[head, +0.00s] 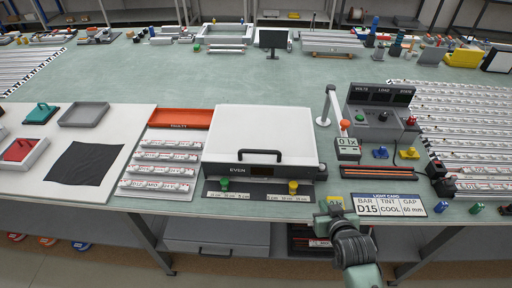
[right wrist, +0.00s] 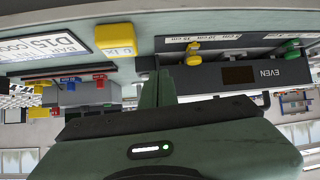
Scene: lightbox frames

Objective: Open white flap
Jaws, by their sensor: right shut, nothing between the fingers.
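The white flap (head: 265,130) is the broad white top of the lightbox, and it lies closed and flat. A black bar handle (head: 260,152) sits along its front edge, above the dark front panel marked EVEN (head: 238,169). That panel also shows in the right wrist view (right wrist: 268,72), which is upside down. My right gripper (head: 332,207) is at the table's front edge, right of and in front of the box, apart from the handle. Its fingers (right wrist: 166,88) are together and empty. My left gripper is not in view.
Green (head: 224,184) and yellow (head: 293,187) knobs stand before the box. A white post (head: 327,105) and a control box (head: 380,115) stand to its right. A light card (head: 390,205) lies near the front edge. An orange tray (head: 182,118) is left.

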